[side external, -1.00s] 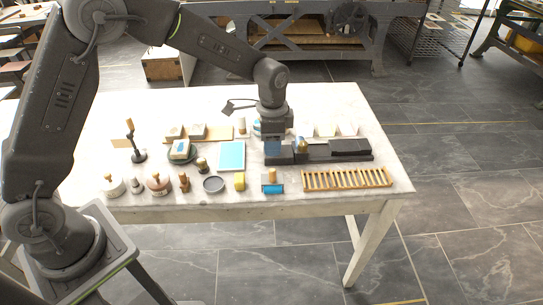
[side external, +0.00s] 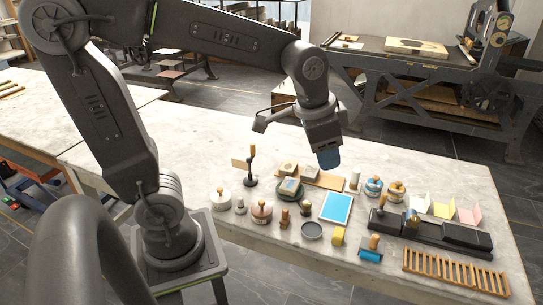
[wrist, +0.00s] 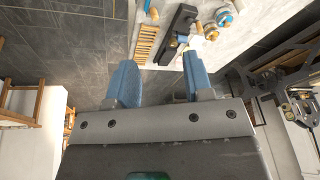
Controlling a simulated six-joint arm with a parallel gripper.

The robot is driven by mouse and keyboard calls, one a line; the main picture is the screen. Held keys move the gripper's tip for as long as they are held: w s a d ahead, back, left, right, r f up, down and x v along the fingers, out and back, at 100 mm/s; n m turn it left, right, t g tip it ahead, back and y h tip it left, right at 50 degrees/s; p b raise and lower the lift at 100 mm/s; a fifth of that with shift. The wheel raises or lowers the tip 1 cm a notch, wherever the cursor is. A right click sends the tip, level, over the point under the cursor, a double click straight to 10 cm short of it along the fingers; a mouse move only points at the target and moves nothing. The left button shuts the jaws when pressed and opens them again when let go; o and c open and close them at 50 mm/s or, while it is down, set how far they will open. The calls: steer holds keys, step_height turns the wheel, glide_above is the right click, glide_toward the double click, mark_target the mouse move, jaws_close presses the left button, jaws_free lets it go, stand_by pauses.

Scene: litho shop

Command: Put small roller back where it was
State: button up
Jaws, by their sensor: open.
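A small roller with a blue cylinder and a wooden handle (side external: 370,252) lies on the pale bench near its front edge, left of the slatted wooden rack. A black rail-like holder (side external: 456,233) lies behind it, with a wooden-handled piece (side external: 381,204) standing at its left end and a brass part (side external: 411,221) on it; I cannot tell whether that piece is also a roller. My gripper (side external: 328,161) is raised above the back of the bench, apart from these things. In the wrist view its blue fingers (wrist: 155,78) are spread, with nothing between them.
The slatted wooden rack (side external: 455,274) lies at the front right. A blue sheet (side external: 336,207), a dark dish (side external: 312,230), a yellow roll (side external: 338,236), stamps and jars crowd the bench. The bench's left part is clear.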

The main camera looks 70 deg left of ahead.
steer(key=s+a+n+t, duration=0.1)
steer(key=s+n+t, duration=0.1)
steer(key=s, duration=0.8)
steer(key=shift+a+n, duration=0.25)
steer(key=shift+n, duration=0.45)
steer(key=shift+s, duration=0.1)
